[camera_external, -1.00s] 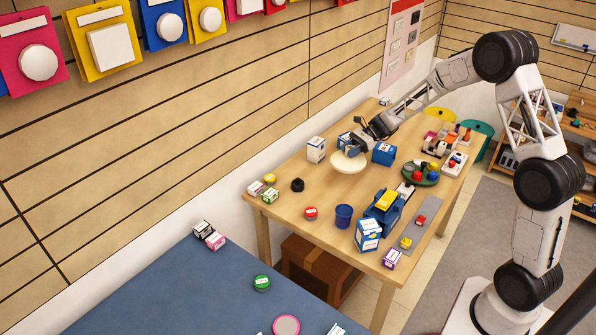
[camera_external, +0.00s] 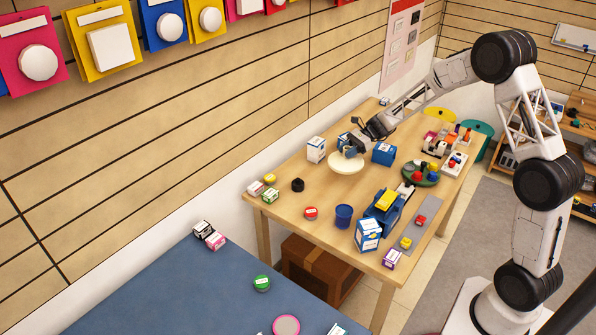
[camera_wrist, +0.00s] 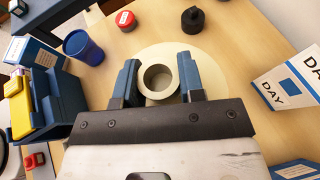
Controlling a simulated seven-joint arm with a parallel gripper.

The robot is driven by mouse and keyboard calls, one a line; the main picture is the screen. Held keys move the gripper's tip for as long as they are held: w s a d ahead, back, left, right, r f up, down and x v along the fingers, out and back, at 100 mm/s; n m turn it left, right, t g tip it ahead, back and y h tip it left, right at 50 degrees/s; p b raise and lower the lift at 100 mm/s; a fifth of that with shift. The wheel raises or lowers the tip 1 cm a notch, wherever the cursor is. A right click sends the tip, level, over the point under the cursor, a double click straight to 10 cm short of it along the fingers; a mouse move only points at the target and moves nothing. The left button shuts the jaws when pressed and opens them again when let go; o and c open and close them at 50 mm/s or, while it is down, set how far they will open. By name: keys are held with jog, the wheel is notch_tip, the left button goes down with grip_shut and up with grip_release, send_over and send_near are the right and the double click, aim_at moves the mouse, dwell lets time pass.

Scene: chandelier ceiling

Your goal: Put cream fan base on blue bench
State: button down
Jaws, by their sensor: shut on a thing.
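The cream fan base (camera_external: 346,164) is a round cream disc with a raised ring-shaped hub, on or just above the wooden table near the wall. In the wrist view its disc (camera_wrist: 208,62) spreads behind my gripper, and its hub (camera_wrist: 160,80) stands between the two blue fingers. My gripper (camera_external: 352,148) is shut on the hub; it also shows in the wrist view (camera_wrist: 160,84). I cannot tell whether the disc touches the table. The blue bench (camera_external: 190,290) is the large blue surface at the lower left in the external view.
The wooden table (camera_external: 325,195) also holds a black knob (camera_external: 298,185), a red-topped tin (camera_external: 311,213), a blue cup (camera_external: 344,216) and white-and-blue boxes (camera_external: 316,149). On the bench are a green tin (camera_external: 262,283), a pink disc (camera_external: 286,326) and small boxes. Much of the bench is bare.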

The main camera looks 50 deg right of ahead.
jog(key=w+a+n+g+y, duration=0.15)
jog(key=w+a, duration=0.35)
jog(key=a, duration=1.5)
jog(key=w+a+n+g+h, duration=0.15)
jog(key=w+a, duration=0.35)
jog(key=a, duration=1.4)
jog(key=s+a+n+g, duration=0.1)
jog(key=s+a, duration=0.4)
jog(key=a, duration=1.5)
jog(key=s+a+n+g+y, duration=0.1)
jog(key=s+a, duration=0.4)
jog(key=a, duration=1.6)
jog(key=shift+s+r+n+g, duration=0.25)
jog(key=shift+n+g, duration=0.45)
jog(key=shift+g, duration=0.5)
jog(key=shift+f, duration=0.15)
notch_tip(320, 180, down, 6)
jog(key=shift+f, duration=0.15)
jog(key=shift+f, duration=1.8)
jog(key=shift+f, duration=0.1)
